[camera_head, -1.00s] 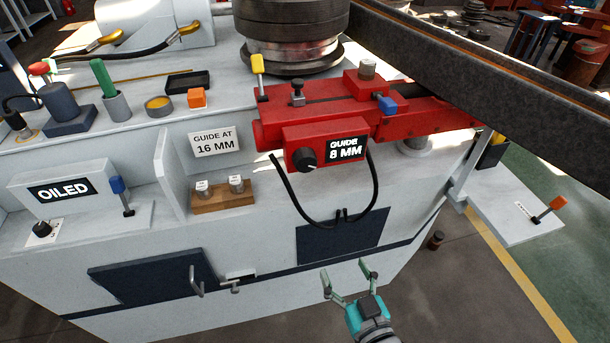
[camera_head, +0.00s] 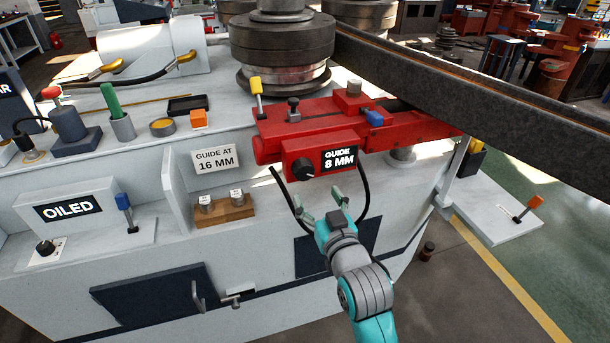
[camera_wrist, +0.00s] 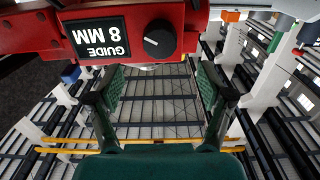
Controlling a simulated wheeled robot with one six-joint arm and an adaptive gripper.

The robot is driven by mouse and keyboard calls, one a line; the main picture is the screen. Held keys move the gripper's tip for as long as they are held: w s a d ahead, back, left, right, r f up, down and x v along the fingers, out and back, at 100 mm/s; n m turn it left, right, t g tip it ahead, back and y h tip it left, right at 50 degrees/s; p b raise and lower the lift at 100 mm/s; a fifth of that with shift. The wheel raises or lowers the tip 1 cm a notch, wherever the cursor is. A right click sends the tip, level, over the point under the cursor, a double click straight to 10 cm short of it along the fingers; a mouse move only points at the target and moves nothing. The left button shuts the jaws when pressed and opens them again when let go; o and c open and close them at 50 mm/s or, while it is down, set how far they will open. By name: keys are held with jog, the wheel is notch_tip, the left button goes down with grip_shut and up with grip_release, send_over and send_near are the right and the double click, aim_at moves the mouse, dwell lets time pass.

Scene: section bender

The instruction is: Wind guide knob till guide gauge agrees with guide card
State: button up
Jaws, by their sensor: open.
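The guide knob (camera_head: 303,168) is a black dial with a white mark on the front of the red guide block. The guide gauge (camera_head: 339,159), right beside it, reads "GUIDE 8 MM". The guide card (camera_head: 216,158) on the white machine panel reads "GUIDE AT 16 MM". My gripper (camera_head: 321,205) is open and empty, just below the red block and apart from the knob. In the wrist view the knob (camera_wrist: 160,39) and the upside-down gauge (camera_wrist: 96,41) show at the top, beyond the open green fingertips (camera_wrist: 162,85).
A black cable (camera_head: 364,196) loops below the red block, close to my gripper. A wooden block (camera_head: 224,210) with two metal pieces stands to the left. A long dark beam (camera_head: 480,90) crosses above right. A panel labelled "OILED" (camera_head: 68,211) sits at far left.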

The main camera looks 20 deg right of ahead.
aim_at(305, 175)
jog(key=w, duration=0.9)
jog(key=c, duration=1.2)
